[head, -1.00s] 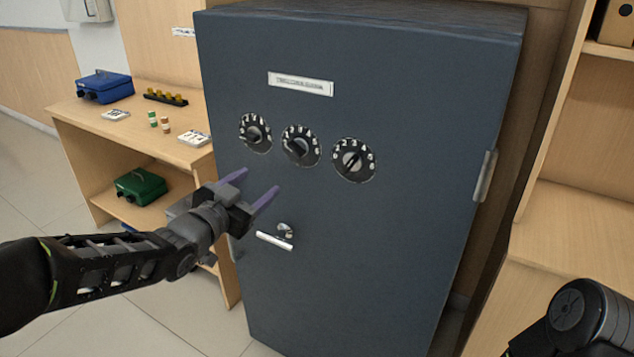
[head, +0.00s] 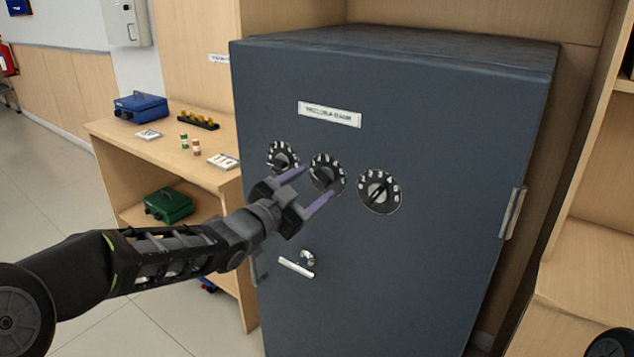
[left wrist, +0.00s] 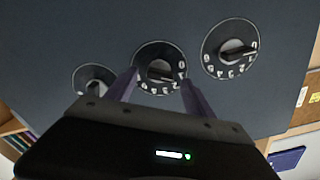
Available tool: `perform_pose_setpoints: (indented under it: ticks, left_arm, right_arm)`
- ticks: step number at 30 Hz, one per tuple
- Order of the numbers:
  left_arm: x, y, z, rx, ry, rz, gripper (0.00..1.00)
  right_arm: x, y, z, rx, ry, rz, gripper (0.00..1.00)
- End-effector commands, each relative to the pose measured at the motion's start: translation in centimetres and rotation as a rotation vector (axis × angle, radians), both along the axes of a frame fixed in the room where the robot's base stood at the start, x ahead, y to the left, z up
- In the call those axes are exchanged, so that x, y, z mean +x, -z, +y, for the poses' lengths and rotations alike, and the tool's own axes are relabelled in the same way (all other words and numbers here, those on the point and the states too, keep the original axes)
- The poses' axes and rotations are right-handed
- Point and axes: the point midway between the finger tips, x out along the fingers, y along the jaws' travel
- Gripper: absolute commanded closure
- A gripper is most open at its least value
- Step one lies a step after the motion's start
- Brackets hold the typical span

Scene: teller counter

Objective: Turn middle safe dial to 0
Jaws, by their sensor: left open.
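The dark grey safe (head: 400,260) has three black dials with white numbers in a row on its door. The middle dial (head: 327,172) is partly covered by my left gripper in the head view. My left gripper (head: 318,186) is open, its two purple fingers pointing at the door just below the middle dial. In the left wrist view the middle dial (left wrist: 161,62) lies between the open fingers (left wrist: 155,85); whether they touch the knob cannot be told. The left dial (head: 283,157) and right dial (head: 379,192) flank it. My right gripper is out of view.
A handle (head: 297,266) sits low on the safe door and a hinge (head: 513,212) on its right edge. A wooden desk (head: 110,131) at left bears a blue cash box (head: 140,107); a green box (head: 168,205) is on its lower shelf.

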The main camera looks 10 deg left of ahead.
Motion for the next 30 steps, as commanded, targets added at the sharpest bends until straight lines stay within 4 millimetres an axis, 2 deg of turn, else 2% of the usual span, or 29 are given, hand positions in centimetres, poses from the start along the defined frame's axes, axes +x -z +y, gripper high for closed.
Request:
perform_pose_setpoints:
  ticks: [6, 15, 30]
  left_arm:
    - [2.1, 0.0, -0.8, -0.001, 0.0, 0.0, 0.38]
    - [2.2, 0.0, -0.8, 0.0, 0.0, 0.001, 0.39]
    - [2.2, 0.0, -0.8, 0.0, 0.0, 0.001, 0.8]
  right_arm:
    - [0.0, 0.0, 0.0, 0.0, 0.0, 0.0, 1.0]
    - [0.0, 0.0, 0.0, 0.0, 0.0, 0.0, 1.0]
    - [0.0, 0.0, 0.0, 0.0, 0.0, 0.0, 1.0]
